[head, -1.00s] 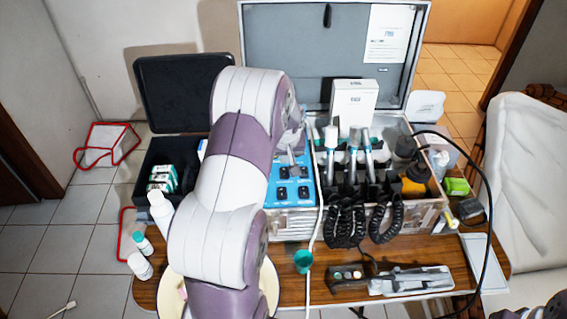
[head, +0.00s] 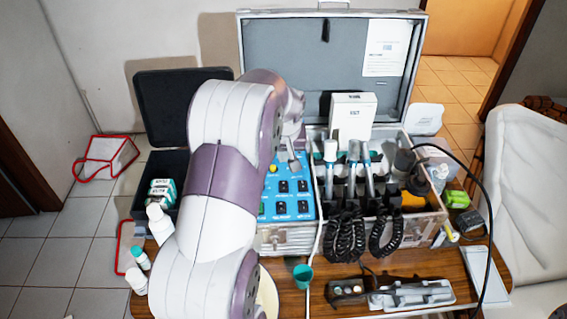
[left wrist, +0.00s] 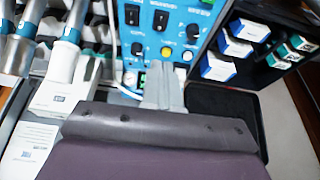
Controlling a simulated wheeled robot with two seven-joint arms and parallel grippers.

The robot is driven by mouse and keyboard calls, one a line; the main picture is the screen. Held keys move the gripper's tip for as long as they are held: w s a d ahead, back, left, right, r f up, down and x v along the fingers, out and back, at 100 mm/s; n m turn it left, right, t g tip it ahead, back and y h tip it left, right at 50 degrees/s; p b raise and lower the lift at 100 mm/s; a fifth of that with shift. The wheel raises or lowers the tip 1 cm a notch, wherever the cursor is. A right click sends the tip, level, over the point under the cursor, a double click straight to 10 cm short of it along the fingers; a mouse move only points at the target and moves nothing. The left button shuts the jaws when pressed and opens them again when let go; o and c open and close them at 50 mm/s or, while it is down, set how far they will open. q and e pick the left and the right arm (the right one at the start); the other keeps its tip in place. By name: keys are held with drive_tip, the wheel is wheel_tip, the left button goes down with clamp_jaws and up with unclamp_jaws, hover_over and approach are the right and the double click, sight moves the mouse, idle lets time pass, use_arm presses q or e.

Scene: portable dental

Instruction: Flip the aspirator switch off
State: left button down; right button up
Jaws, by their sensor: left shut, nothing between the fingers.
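The blue control panel (head: 292,207) has several black rocker switches and sits in the open metal case. It also shows upside down at the top of the left wrist view (left wrist: 147,49), with switches, round knobs and a yellow button. The labels are too small to read, so I cannot tell which switch is the aspirator's or how it is set. My left gripper (head: 292,157) is shut and empty at the panel's back edge, above the switches. Its fingers show in the left wrist view (left wrist: 162,80), pointing at the panel. My left arm hides the panel's left part. My right gripper is out of view.
Dental handpieces (head: 352,160) with coiled black cords stand just right of the panel. A white box (head: 351,117) stands behind them. A black case (head: 185,105) is open at the left.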

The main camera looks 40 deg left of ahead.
use_arm(q)
drive_tip(key=shift+f, duration=0.1)
drive_tip(key=p, duration=0.2)
approach(282, 182)
drive_tip(key=x, duration=0.5)
drive_tip(key=shift+w, duration=0.15)
drive_tip(key=shift+x, duration=0.8)
